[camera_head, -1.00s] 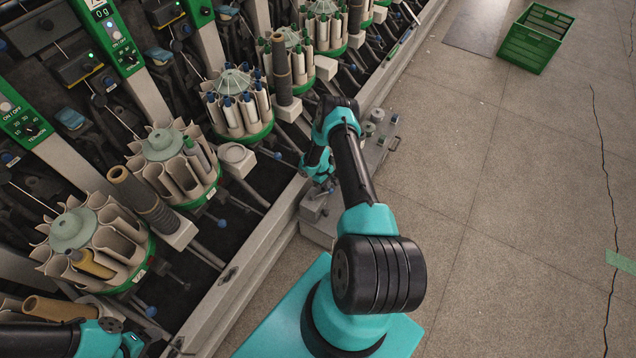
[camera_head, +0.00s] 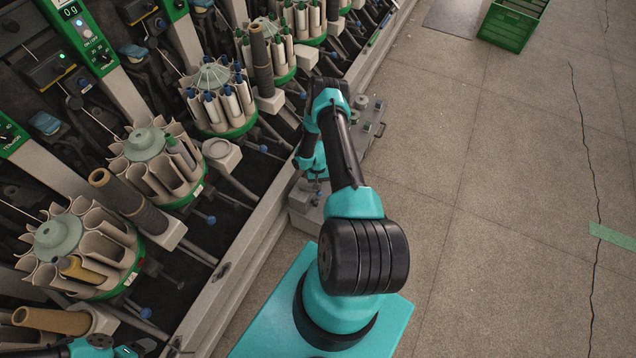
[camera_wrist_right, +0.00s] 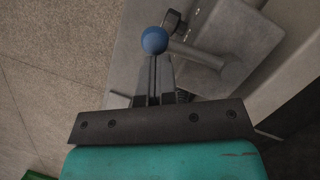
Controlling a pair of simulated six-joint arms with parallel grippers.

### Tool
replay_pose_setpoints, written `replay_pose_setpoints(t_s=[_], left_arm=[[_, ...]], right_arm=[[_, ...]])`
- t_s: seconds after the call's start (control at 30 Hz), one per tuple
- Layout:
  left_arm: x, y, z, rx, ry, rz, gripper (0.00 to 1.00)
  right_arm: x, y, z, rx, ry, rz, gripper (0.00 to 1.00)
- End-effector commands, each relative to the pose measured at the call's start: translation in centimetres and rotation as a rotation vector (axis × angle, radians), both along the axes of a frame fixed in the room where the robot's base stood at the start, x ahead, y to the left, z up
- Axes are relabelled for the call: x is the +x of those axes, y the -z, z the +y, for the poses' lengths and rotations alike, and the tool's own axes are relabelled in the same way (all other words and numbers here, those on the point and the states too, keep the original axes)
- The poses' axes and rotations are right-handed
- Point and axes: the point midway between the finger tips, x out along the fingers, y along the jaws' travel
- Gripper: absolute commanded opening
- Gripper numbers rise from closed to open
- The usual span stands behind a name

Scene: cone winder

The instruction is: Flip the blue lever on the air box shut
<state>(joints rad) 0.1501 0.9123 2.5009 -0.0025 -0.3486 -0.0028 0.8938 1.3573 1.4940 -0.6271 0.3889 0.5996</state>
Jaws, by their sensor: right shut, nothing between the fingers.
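The blue lever shows as a round blue knob (camera_wrist_right: 154,41) in the right wrist view, right at the tips of my right gripper (camera_wrist_right: 154,72). The gripper's fingers are shut with nothing between them. Whether they touch the knob I cannot tell. The grey air box (camera_wrist_right: 245,35) lies behind and to the right of the knob, with a grey rod-like part across its face. In the head view the box (camera_head: 303,222) stands by the machine's edge, with my right gripper (camera_head: 318,187) above it; the arm hides the lever there. Only part of my left arm shows at the bottom left; its fingers are out of frame.
The winding machine fills the left, with round creels (camera_head: 145,165) of cones and tubes and a long metal rail (camera_head: 225,270). Grey fittings (camera_head: 368,120) stand just beyond my right arm. A green crate (camera_head: 510,28) sits far off on open floor at the right.

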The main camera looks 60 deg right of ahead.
Motion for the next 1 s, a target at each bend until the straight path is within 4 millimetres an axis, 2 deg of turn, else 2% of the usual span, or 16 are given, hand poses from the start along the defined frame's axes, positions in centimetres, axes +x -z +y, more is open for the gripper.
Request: replay_pose_setpoints(t_s=[0.73,0.87,1.0], left_arm=[[0.0,0.0,0.0,0.0,0.0,0.0,0.65],[0.0,0.0,0.0,0.0,0.0,0.0,0.65],[0.0,0.0,0.0,0.0,0.0,0.0,0.65]], right_arm=[[-0.2,-0.1,0.3,0.001,0.047,0.001,0.0],[0.2,-1.0,0.1,0.0,0.045,-0.001,0.0],[0.7,-2.8,-0.2,-0.001,0.044,-0.001,0.0]])
